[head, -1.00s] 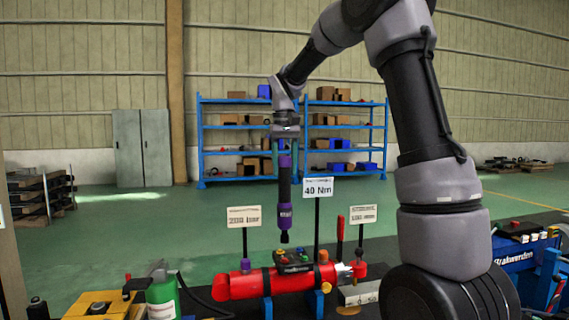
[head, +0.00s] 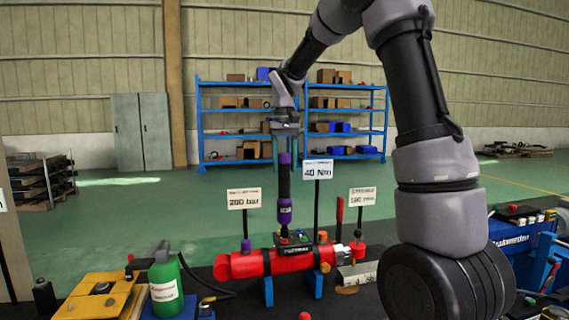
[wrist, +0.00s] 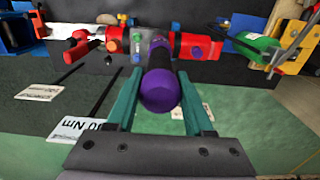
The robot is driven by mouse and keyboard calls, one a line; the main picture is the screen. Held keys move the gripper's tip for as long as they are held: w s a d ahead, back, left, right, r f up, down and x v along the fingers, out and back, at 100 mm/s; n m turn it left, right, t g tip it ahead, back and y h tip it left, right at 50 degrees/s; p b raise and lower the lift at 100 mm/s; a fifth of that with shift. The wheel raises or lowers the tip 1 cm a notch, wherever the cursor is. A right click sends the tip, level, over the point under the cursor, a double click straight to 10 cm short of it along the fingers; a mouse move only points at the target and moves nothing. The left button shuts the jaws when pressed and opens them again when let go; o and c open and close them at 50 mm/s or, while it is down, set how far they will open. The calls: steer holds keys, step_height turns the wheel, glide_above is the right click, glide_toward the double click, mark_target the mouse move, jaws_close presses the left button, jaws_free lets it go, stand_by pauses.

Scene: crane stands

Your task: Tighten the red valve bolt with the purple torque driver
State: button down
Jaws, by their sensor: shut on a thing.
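The purple torque driver (head: 284,195), with a black middle section, hangs upright in my gripper (head: 284,156). In the wrist view my gripper (wrist: 159,76) has its teal fingers on either side of the purple driver end (wrist: 160,88). The driver's lower tip is at the top of the black valve block (head: 294,247) on the red cylinder (head: 247,264). I cannot tell whether it touches a bolt. Small coloured bolts show on the block in the wrist view (wrist: 126,47). The driver partly hides the block, and I cannot tell the red valve bolt apart clearly.
A "40 Nm" sign (head: 317,169) stands right of the driver, with a "200 bar" sign (head: 244,198) left and another sign (head: 362,196) farther right. A green bottle (head: 165,284) and a yellow fixture (head: 100,298) stand at the left.

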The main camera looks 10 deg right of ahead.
steer(key=shift+f, duration=1.05)
stand_by(3.5)
steer(key=shift+r, duration=0.1)
